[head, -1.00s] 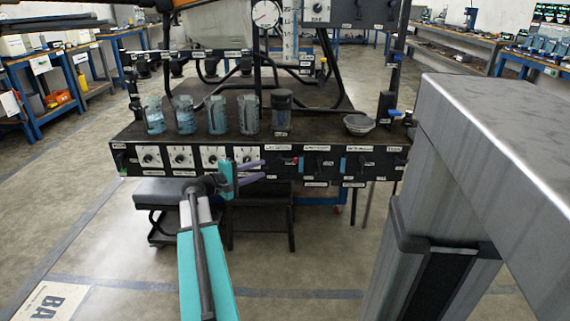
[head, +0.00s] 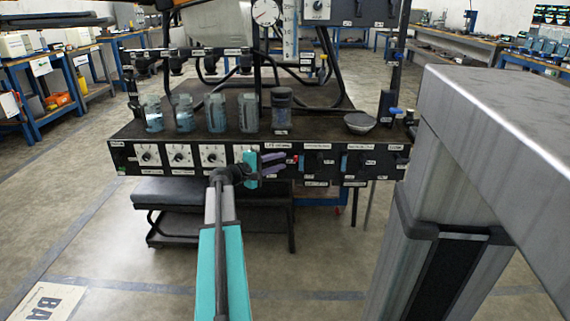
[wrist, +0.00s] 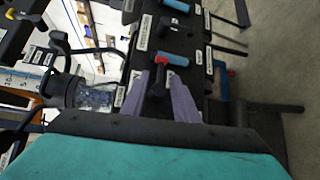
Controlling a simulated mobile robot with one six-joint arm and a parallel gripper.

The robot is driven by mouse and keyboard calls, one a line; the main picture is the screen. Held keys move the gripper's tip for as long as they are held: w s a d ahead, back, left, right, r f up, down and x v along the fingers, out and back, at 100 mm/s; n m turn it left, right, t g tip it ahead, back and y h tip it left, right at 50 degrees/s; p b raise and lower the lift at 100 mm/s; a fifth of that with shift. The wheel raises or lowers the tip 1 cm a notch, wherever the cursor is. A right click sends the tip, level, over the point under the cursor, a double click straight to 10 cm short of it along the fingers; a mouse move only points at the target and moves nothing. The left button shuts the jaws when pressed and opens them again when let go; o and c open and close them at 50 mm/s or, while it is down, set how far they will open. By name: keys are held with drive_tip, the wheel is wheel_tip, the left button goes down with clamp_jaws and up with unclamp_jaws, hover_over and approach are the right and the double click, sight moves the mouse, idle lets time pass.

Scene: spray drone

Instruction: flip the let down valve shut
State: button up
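The black control panel (head: 130,158) has a row of valves and knobs with small labels; I cannot read surely which label is the let down valve's. My gripper (head: 284,164), with a teal body and purple fingers, is at the panel's middle, just right of the white-plated knobs. In the wrist view its purple fingers (wrist: 161,77) are apart. A valve lever with a blue part (wrist: 172,58) and a black stem lies just beyond and partly between the fingertips; contact cannot be told.
Several clear blue-tinted jars (head: 216,113), a dark-lidded jar (head: 281,112) and a grey bowl (head: 359,123) stand on the bench top above the panel. A black stool (head: 190,192) is below it. The floor in front is clear.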

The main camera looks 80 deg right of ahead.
drive_tip(key=shift+b+x, duration=0.4)
drive_tip(key=shift+x, duration=1.45)
clamp_jaws()
